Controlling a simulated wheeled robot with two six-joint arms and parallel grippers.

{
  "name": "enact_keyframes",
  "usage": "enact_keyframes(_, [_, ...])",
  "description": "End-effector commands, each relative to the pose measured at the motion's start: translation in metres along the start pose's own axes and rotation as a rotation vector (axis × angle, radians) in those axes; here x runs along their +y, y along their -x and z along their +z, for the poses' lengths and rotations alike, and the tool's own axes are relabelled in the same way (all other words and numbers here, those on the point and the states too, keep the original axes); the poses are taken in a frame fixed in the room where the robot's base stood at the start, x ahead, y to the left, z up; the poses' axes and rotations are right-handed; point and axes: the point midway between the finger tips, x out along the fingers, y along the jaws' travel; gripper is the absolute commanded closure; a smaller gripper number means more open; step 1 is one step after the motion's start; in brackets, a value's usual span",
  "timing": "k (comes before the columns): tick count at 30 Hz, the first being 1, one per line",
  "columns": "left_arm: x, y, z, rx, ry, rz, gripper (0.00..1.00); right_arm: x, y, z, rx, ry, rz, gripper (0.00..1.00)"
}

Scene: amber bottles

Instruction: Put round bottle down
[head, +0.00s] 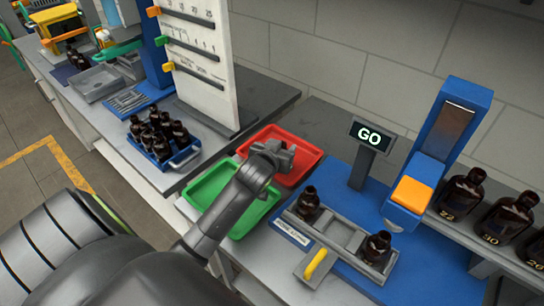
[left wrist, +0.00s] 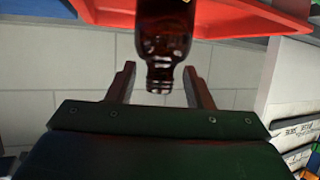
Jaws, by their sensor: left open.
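My left gripper (head: 273,154) is over the red tray (head: 306,163) in the head view. In the left wrist view the gripper (left wrist: 160,70) is open, with its two fingers on either side of the neck of an amber bottle (left wrist: 165,30) and a gap showing at each side. The bottle appears neck-down in that picture, with its body against the red tray (left wrist: 235,18). Its base is out of frame, so I cannot tell its contact with the tray. In the head view the bottle is hidden by my gripper. My right gripper is not in view.
A green tray (head: 213,184) adjoins the red one. A grey fixture (head: 338,236) with two amber bottles and a yellow handle (head: 315,264) stands right. A blue crate (head: 183,160) of bottles is left.

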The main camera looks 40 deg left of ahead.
Motion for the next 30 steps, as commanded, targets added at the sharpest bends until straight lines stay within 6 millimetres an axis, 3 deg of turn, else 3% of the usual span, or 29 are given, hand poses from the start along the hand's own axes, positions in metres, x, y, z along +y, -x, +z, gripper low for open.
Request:
enact_keyframes(9, [0.0,0.053,0.001,0.001,0.002,0.001,0.53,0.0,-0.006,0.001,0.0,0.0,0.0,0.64])
enact_keyframes(15, [0.0,0.077,0.001,0.001,0.0,0.0,0.53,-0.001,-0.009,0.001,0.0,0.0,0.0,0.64])
enact_keyframes(30, [0.0,0.088,0.0,0.0,0.0,0.0,0.53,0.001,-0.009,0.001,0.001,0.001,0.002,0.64])
